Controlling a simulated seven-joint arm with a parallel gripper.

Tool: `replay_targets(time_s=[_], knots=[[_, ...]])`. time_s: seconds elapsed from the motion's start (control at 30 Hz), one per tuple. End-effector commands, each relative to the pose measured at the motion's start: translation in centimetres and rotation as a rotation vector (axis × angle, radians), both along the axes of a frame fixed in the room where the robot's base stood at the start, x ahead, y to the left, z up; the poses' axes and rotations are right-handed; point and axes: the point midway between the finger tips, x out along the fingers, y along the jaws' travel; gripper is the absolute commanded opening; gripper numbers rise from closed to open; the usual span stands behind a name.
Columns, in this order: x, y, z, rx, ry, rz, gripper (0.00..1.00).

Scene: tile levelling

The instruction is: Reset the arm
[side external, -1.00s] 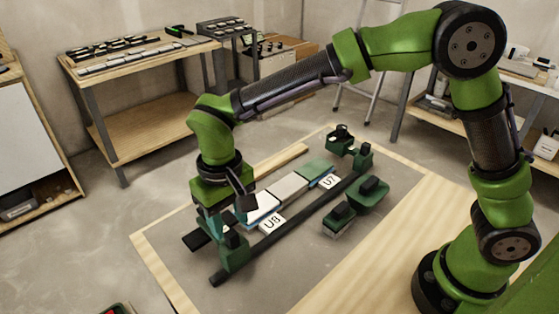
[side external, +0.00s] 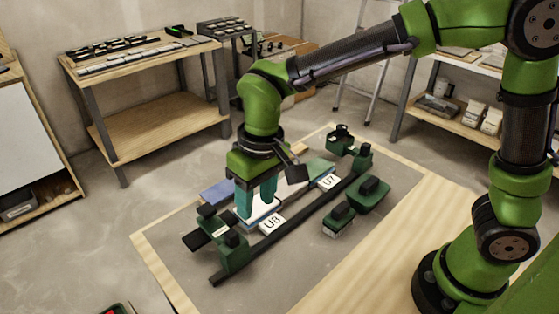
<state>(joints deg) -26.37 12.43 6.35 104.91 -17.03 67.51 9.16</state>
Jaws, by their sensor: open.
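My gripper (side external: 257,207) points down over the left part of the tile row, near the U8 card. Its two teal fingers are apart, so it is open, and no object shows between them. Just under the fingertips is a pale tile (side external: 262,212); I cannot tell whether they touch it. A green tile (side external: 319,169) lies farther right in the row, by the white U7 card (side external: 326,181). The white U8 card (side external: 272,222) lies in front of the fingers. The gripper hides the middle of the row.
A dark rail (side external: 290,233) runs along the front of the row, with a green clamp block (side external: 235,253) at its left end. Dark green tools (side external: 369,194) lie to the right on the grey mat (side external: 170,250). A blue piece (side external: 217,192) lies behind the gripper. Benches stand at the back.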

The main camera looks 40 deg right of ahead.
Motion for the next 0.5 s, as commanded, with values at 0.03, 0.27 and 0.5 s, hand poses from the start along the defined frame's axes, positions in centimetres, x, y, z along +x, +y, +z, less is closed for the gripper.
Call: replay_targets(time_s=[0.03,0.27,0.5], knots=[[-0.6,-2.1,1.2,0.025,-0.034,-0.023,0.47],[-4.1,-9.9,4.5,0.130,-0.199,-0.147,0.47],[-8.3,-15.9,6.1,0.209,-0.388,-0.315,0.47]])
